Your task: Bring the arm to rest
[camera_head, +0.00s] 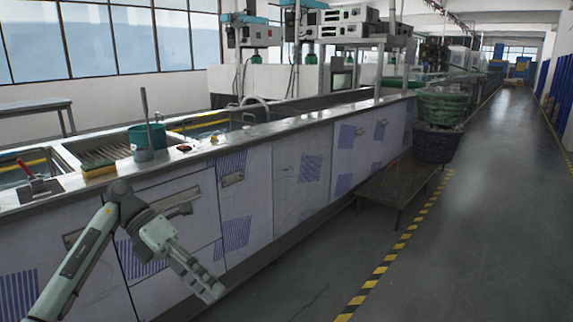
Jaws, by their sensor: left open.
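My left arm (85,255) comes in from the lower left and bends at the elbow near the counter front. My left gripper (213,292) hangs in front of the cabinet doors, pointing down and to the right. It is open and holds nothing that I can see. The long tank counter (255,140) runs from the lower left into the distance, behind the gripper. My right gripper does not show.
A low table (385,190) holds dark baskets (437,143) at the right. The floor (480,240) beyond the striped line (385,262) is clear.

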